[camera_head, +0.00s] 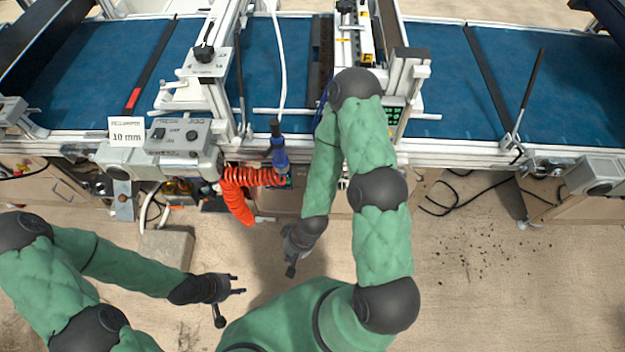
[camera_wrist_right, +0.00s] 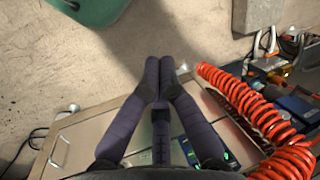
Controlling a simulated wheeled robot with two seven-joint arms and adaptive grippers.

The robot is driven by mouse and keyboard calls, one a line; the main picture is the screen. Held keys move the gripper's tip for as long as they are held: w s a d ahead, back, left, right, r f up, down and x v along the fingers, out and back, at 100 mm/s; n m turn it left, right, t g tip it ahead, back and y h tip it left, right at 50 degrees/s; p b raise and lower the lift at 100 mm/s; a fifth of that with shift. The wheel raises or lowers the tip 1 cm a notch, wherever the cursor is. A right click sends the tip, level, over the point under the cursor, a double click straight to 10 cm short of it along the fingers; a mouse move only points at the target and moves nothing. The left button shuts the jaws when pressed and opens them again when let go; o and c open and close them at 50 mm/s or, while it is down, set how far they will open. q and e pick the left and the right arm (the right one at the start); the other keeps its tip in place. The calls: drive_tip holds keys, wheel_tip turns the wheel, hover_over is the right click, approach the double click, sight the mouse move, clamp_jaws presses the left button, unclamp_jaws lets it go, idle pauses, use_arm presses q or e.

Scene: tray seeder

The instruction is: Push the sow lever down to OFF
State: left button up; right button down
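A black-handled lever (camera_head: 204,50) stands on a pale labelled plate at the upper left of the machine in the head view. Its lettering is too small to read, so I cannot confirm it is the sow lever or tell its setting. My right gripper (camera_head: 291,264) hangs in front of the machine, well below and to the right of that lever. In the right wrist view its dark fingers (camera_wrist_right: 160,68) come together at the tips with nothing seen between them. My left gripper (camera_head: 240,286) is open and empty over the floor, far from the lever.
A coiled orange hose (camera_head: 238,190) hangs below a blue nozzle (camera_head: 279,158); the hose (camera_wrist_right: 245,98) is right of my right fingers in the wrist view. Blue conveyor belts (camera_head: 85,75) stretch behind.

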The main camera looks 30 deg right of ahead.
drive_tip(key=w+d+r+n+t+p, duration=0.2)
drive_tip(key=w+d+r+n+p, duration=0.1)
drive_tip(key=w+r, duration=0.3)
drive_tip(key=w+d+r+n+t+p, duration=0.1)
drive_tip(key=w+d+r+n+p, duration=0.1)
drive_tip(key=d, duration=0.4)
drive_tip(key=w+d+r+n+t+y+p, duration=0.1)
drive_tip(key=w+d+r+n+p, duration=0.1)
drive_tip(key=d+r+n, duration=0.3)
drive_tip(key=w+d+r+n+p, duration=0.3)
drive_tip(key=d+n, duration=0.1)
drive_tip(key=d, duration=0.4)
drive_tip(key=shift+r+n+t+p, duration=0.35)
drive_tip(key=shift+r+n+t, duration=0.05)
drive_tip(key=shift+w+a+f, duration=0.1)
drive_tip(key=b+x, duration=0.2)
drive_tip(key=x, duration=0.2)
drive_tip(key=d+f+b+x, duration=0.1)
drive_tip(key=b+x, duration=0.1)
drive_tip(key=x, duration=0.2)
drive_tip(key=s+b+x, duration=0.1)
drive_tip(key=b+x, duration=0.1)
drive_tip(key=x, duration=0.2)
drive_tip(key=shift+w+d+f+b, duration=0.1)
drive_tip(key=shift+d+f+b, duration=0.15)
drive_tip(key=shift+f+b, duration=0.25)
